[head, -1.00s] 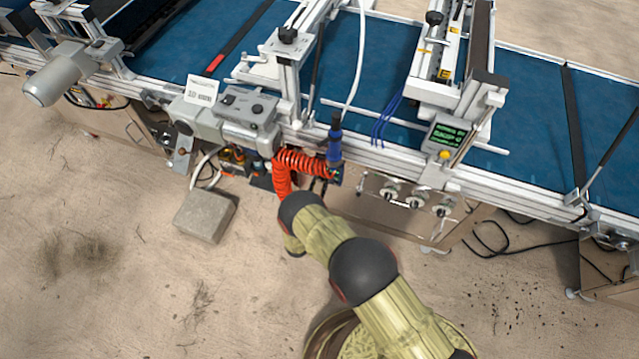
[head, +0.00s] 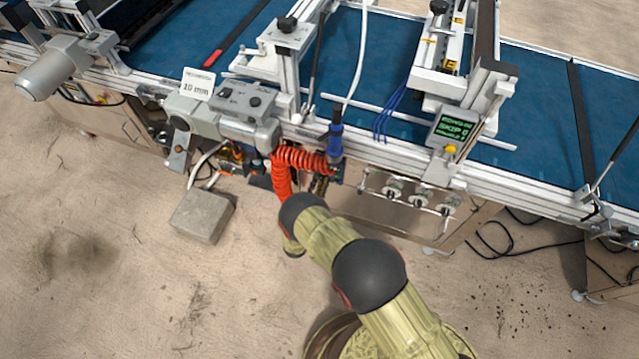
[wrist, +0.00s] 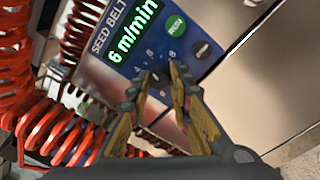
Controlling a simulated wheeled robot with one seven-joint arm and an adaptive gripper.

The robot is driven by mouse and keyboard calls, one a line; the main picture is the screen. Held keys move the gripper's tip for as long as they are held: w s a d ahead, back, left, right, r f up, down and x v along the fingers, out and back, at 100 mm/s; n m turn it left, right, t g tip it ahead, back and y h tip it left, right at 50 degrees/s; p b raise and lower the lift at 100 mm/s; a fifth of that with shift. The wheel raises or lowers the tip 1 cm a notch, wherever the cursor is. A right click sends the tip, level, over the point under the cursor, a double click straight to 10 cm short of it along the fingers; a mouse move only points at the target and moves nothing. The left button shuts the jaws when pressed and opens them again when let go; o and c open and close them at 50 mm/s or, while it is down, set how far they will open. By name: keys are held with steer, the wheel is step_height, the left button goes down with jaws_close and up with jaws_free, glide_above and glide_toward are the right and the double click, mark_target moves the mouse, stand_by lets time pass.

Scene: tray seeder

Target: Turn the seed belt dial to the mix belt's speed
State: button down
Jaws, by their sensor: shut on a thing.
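The blue seed belt panel (wrist: 150,32) fills the upper middle of the wrist view, tilted. It is labelled SEED BELT, and its display (wrist: 130,33) reads 6 m/min in green. The seed belt dial (wrist: 159,84), dark and mostly hidden, sits at the panel's lower part with small numbers around it. My gripper (wrist: 158,90) is shut on the dial, with one yellow-brown finger on each side. The dial's pointer mark cannot be made out. In the head view, the panel area is small and partly hidden beside the orange coiled hose. No mix belt speed is readable.
An orange coiled hose (head: 284,172) hangs close to my gripper and also fills the left of the wrist view (wrist: 50,125). A grey block (head: 202,215) lies on the ground.

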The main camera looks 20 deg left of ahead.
steer(key=m+b, duration=0.2)
steer(key=m, duration=0.4)
steer(key=shift+f+m+h, duration=0.1)
steer(key=shift+m+h, duration=0.2)
steer(key=m, duration=0.6)
steer(key=shift+m, duration=0.3)
steer(key=c, duration=1.6)
jaws_free()
steer(key=s, duration=0.8)
steer(key=s+a, duration=0.1)
steer(key=s, duration=0.3)
steer(key=shift+a+f, duration=0.1)
steer(key=shift+f, duration=0.15)
